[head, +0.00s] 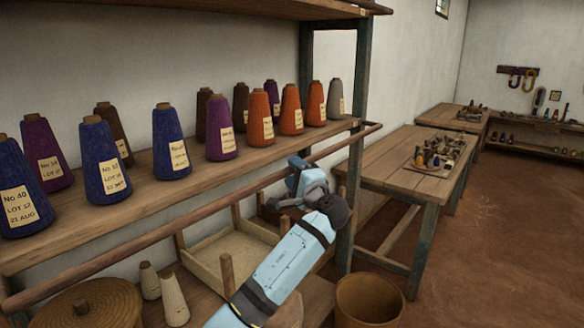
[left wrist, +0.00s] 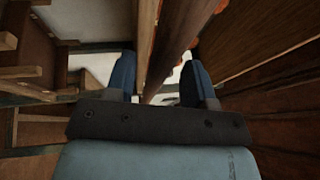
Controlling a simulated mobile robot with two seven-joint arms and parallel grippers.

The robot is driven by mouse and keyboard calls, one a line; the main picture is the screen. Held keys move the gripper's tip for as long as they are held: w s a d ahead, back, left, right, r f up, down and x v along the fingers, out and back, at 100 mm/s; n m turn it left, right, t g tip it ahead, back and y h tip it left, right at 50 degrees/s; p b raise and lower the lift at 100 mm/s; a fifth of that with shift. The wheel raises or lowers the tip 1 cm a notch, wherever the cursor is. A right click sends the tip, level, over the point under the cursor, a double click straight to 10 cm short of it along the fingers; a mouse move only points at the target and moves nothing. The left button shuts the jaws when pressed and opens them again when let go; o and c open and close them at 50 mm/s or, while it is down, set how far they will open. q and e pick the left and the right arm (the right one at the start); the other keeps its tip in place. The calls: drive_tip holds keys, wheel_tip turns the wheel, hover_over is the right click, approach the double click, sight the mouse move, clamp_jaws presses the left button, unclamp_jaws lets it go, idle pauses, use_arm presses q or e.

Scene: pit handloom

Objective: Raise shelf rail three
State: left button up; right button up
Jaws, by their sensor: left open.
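A long round wooden rail (head: 220,208) runs along the front of the shelf that holds the yarn cones, slightly below the shelf board's edge. My left gripper (head: 290,183) is at the rail toward its right end, near the blue-grey post. In the left wrist view the two blue fingers of my left gripper (left wrist: 158,68) are spread apart. The brown rail (left wrist: 184,42) runs between them there, with gaps to the fingers; contact cannot be told. Which number the rail bears does not show. My right gripper is not in view.
The shelf board (head: 150,192) carries several labelled blue, purple, orange, brown and grey cones close above the rail. A blue-grey post (head: 361,80) stands at its right. Below are a wooden tray (head: 215,255), pale cones (head: 173,300) and a basket (head: 368,300). A work table (head: 400,160) stands right.

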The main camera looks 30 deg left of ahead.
use_arm(q)
drive_tip(key=shift+x, duration=0.9)
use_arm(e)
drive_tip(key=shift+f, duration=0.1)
